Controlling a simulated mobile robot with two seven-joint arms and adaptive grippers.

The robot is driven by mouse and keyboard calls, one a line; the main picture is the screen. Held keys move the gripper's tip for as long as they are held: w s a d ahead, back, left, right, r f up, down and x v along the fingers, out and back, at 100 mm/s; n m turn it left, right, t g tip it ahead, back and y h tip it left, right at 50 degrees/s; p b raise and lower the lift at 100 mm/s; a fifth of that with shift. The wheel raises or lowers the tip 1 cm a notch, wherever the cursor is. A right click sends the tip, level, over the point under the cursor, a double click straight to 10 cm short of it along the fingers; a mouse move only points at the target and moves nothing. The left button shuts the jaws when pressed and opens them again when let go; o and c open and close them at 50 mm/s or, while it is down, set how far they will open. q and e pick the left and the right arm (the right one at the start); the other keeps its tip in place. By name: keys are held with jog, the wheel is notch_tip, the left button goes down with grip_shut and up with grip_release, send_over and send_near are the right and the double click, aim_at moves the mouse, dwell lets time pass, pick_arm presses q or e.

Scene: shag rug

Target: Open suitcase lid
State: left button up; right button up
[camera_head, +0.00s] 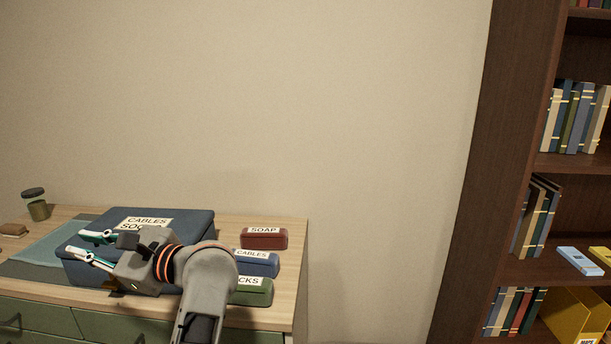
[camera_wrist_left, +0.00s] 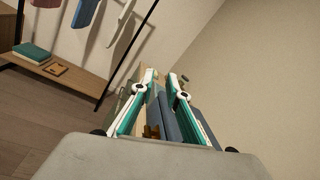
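The blue suitcase (camera_head: 170,222) lies on the dresser at the lower left of the head view, with its lid down. A white label on its top reads "CABLES" and a partly hidden second line. My left gripper (camera_head: 84,244) is in front of the suitcase and overlaps its front in the picture, fingers pointing left. Its fingers are apart with nothing visible held. In the left wrist view the gripper (camera_wrist_left: 163,76) is also open, with the blue suitcase side (camera_wrist_left: 169,118) and a small brown piece (camera_wrist_left: 152,132) behind the fingers. Contact cannot be told. My right gripper is not in view.
Red SOAP (camera_head: 264,239), blue CABLES (camera_head: 258,264) and green (camera_head: 255,291) boxes line the dresser's right side (camera_head: 290,232). A teal mat (camera_head: 48,248), jar (camera_head: 37,207) and brown item (camera_head: 13,230) are at left. A bookshelf (camera_head: 465,170) stands right.

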pick_arm(q)
jog(key=d+m+t+y, duration=0.2)
jog(key=d+m+t, duration=0.4)
jog(key=m+t, duration=1.1)
jog(key=s+d+f+m+t+h+p, duration=0.1)
jog(key=d+f+m+h, duration=0.5)
jog(key=f+m+h, duration=0.65)
jog(key=d+f+m+t+h, duration=0.1)
jog(key=d+f+m+h, duration=0.6)
jog(key=m, duration=1.1)
jog(key=s+f+m+g+h, duration=0.1)
jog(key=s+f+m+g, duration=0.5)
jog(key=s+f, duration=0.4)
jog(key=s+f+m+g+h, duration=0.2)
jog(key=s+f+m+g, duration=0.4)
jog(key=f, duration=1.2)
jog(key=s+m, duration=0.1)
jog(key=s, duration=0.3)
jog(key=shift+s, duration=0.15)
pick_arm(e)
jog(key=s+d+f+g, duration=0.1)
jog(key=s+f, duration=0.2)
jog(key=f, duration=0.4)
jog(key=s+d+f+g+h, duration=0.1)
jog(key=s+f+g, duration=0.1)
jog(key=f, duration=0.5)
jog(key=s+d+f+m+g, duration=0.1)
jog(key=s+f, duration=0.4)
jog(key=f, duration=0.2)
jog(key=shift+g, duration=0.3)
